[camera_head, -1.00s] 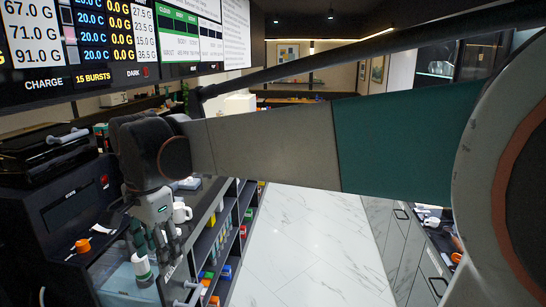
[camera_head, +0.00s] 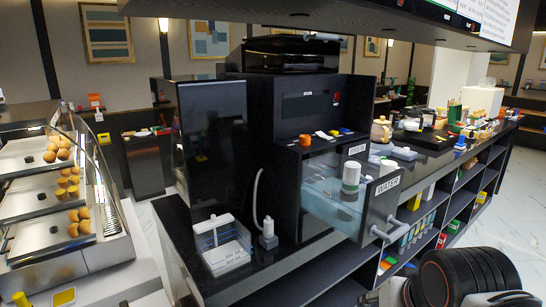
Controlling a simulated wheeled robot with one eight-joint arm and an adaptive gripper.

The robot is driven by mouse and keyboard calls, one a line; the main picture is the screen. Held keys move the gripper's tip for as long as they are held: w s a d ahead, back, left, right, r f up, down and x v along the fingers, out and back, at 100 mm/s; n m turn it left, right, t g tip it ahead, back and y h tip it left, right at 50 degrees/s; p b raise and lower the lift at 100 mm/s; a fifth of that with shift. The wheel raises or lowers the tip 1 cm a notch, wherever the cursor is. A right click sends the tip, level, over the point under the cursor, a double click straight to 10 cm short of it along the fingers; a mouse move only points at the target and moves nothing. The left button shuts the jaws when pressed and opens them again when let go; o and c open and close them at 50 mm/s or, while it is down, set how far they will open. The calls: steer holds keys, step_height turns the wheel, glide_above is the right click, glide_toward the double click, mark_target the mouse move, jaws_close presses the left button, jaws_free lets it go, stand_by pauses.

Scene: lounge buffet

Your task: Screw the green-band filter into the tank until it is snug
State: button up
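The white filter (camera_head: 350,174) with a green band near its lower part stands upright in the clear water tank (camera_head: 322,200). The tank is a drawer pulled out from the black machine, with a front panel marked WATER (camera_head: 388,186). The filter's lower end shows only dimly through the tank, and I cannot tell how far it is screwed in. My gripper is out of view. Only a dark, ribbed part of my arm shows at the lower right, apart from the tank.
The black machine (camera_head: 300,105) stands behind the tank. A clear container with a white handle (camera_head: 226,248) and a small white bottle-like part (camera_head: 268,232) stand on the counter to its left. A pastry case (camera_head: 60,215) is at far left. Shelves (camera_head: 440,215) run along the right.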

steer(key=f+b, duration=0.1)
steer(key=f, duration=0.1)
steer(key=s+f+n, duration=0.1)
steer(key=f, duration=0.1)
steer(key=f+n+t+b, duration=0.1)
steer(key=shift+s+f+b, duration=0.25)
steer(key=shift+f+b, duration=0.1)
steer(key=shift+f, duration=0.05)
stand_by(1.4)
